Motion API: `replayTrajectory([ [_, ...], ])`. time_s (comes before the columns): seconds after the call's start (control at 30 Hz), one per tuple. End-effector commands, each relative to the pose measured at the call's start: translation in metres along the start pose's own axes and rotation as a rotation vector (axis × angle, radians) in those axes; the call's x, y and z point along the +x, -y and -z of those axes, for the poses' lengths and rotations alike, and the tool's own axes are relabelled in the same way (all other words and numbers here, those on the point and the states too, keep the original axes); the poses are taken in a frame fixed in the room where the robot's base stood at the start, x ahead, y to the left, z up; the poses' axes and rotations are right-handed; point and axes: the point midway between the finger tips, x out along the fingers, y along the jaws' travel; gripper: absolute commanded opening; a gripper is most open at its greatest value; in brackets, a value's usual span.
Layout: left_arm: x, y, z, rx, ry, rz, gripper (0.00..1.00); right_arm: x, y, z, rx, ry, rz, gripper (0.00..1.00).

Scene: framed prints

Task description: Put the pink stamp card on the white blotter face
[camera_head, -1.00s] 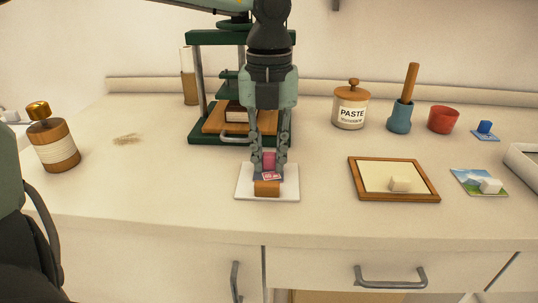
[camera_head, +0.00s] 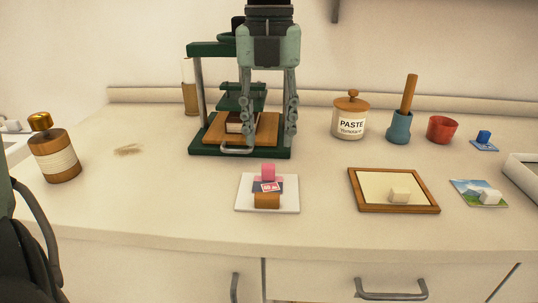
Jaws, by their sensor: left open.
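The white blotter (camera_head: 288,204) lies near the front middle of the counter, with a brown block (camera_head: 267,201) at its front. The pink stamp card (camera_head: 269,187), with a pink block (camera_head: 268,171) at its back, lies on the blotter behind the brown block. A dark patch shows beside the card's print; I cannot tell whether it belongs to the card. My left gripper (camera_head: 268,136) is open and empty, fingers pointing down, above and behind the blotter and in front of the press. It is apart from the card. My right gripper is not in view.
A green press (camera_head: 196,151) stands behind the blotter. To the right are a framed panel (camera_head: 370,177), a landscape card (camera_head: 466,187), a paste jar (camera_head: 351,118), a blue pot (camera_head: 399,128) and a red cup (camera_head: 442,129). A brown jar (camera_head: 55,158) stands left. Counter around the blotter is clear.

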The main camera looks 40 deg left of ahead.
Motion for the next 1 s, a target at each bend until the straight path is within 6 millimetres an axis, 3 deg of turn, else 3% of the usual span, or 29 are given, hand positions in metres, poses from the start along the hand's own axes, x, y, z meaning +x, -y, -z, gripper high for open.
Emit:
replayTrajectory([
  [0.1, -0.024, 0.0, 0.0, 0.0, 0.003, 0.0, 0.4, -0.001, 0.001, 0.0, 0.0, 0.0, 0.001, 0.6],
  [0.3, -0.043, 0.0, 0.0, 0.0, 0.0, -0.001, 0.4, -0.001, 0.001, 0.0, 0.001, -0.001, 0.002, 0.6],
  [1.0, -0.046, 0.0, 0.001, 0.001, -0.002, -0.001, 0.4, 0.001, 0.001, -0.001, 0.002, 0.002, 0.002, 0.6],
])
